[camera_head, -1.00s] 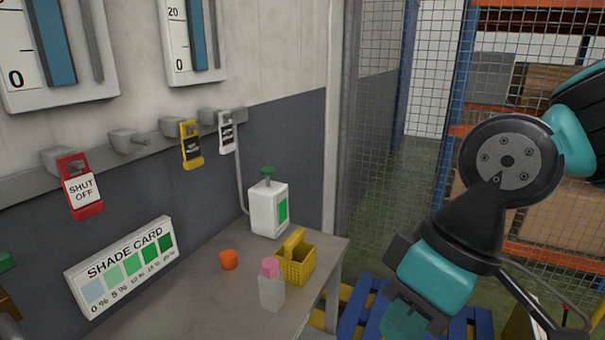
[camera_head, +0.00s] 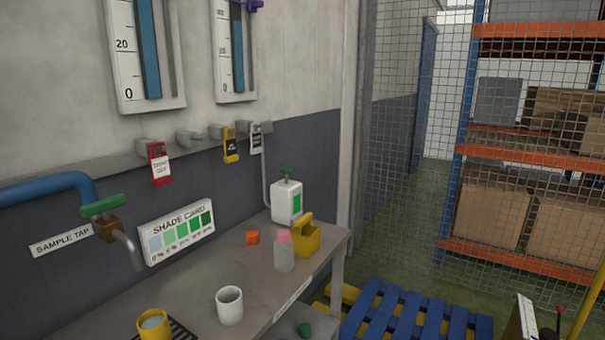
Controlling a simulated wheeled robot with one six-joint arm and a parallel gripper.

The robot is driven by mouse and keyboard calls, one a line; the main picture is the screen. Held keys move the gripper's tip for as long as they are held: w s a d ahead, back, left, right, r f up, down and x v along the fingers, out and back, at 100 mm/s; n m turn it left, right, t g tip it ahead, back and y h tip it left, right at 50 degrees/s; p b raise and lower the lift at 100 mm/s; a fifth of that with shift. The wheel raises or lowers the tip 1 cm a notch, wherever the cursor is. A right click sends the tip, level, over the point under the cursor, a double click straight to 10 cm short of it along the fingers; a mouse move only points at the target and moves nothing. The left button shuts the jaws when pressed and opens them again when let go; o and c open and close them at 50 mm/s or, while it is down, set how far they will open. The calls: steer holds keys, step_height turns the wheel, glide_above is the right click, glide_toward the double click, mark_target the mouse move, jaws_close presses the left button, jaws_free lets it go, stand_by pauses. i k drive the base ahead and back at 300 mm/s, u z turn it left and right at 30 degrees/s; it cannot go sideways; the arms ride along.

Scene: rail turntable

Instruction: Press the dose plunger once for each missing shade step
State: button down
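The dose dispenser (camera_head: 282,203) is a white box with a green plunger (camera_head: 286,172) on top and a green shade patch on its front. It stands at the far end of the bench against the wall. The shade card (camera_head: 178,236) leans on the wall at left, with several squares from pale blue to dark green. A yellow cup (camera_head: 153,326) at the front left holds pale bluish liquid; its exact shade is hard to tell. My gripper is out of view.
A blue pallet (camera_head: 400,318) lies on the floor at right.

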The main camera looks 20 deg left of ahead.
mark_target(285, 171)
steer(key=z, duration=0.2)
steer(key=i, duration=1.85)
steer(key=u, duration=0.8)
steer(key=i, duration=0.8)
steer(key=u, duration=1.3)
steer(key=i, duration=0.4)
steer(key=u, duration=0.35)
